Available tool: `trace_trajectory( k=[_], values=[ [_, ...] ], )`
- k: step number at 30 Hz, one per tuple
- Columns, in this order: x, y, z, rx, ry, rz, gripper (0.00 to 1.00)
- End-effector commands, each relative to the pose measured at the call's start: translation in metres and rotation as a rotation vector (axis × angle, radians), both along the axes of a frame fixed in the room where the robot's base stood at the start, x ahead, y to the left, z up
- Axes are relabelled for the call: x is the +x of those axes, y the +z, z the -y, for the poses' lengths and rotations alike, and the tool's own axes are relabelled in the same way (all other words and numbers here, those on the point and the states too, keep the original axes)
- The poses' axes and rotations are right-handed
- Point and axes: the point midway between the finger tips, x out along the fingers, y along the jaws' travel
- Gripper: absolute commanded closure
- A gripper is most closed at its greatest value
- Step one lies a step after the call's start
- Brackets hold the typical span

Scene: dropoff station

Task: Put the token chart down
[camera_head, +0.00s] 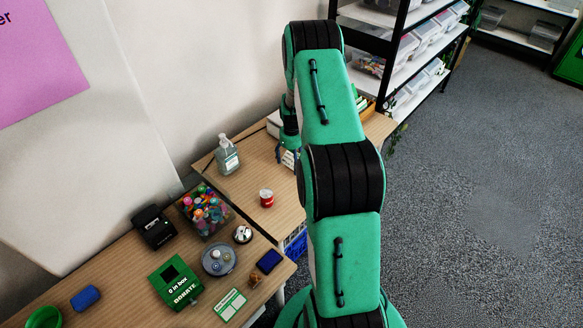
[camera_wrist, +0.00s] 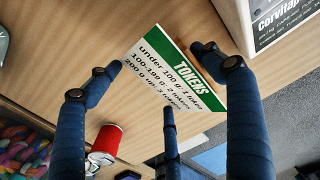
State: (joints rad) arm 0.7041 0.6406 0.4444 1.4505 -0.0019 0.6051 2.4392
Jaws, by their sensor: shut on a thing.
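The token chart (camera_wrist: 182,72) is a white card with a green "TOKENS" band and black text. In the wrist view it lies between the dark blue fingers of my gripper (camera_wrist: 158,78), which is shut on it. The chart is over the wooden table; I cannot tell whether it touches the top. In the head view my gripper (camera_head: 289,146) is over the back table (camera_head: 227,186), with a small white part of the chart (camera_head: 288,158) showing beside my arm. My arm hides the rest.
A red can (camera_head: 266,198) and a pump bottle (camera_head: 227,156) stand on the back table. A white box (camera_wrist: 262,22) is at the wrist view's upper right. The front table holds a tub of colourful things (camera_head: 204,212), a green donation box (camera_head: 175,283) and a green-white card (camera_head: 230,304).

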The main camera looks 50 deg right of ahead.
Motion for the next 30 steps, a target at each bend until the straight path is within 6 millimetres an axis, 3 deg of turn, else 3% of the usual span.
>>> trace_trajectory(
  k=[9, 24, 25, 27, 30],
  values=[
    [0.0, -0.031, 0.0, 0.001, 0.0, -0.001, 0.62],
    [0.0, -0.037, 0.0, 0.0, 0.0, 0.0, 0.62],
    [0.0, -0.037, 0.0, 0.0, 0.0, 0.0, 0.16],
    [0.0, -0.037, 0.0, 0.0, 0.0, 0.0, 0.02],
    [0.0, -0.037, 0.0, 0.0, 0.0, 0.0, 0.01]
  ],
)
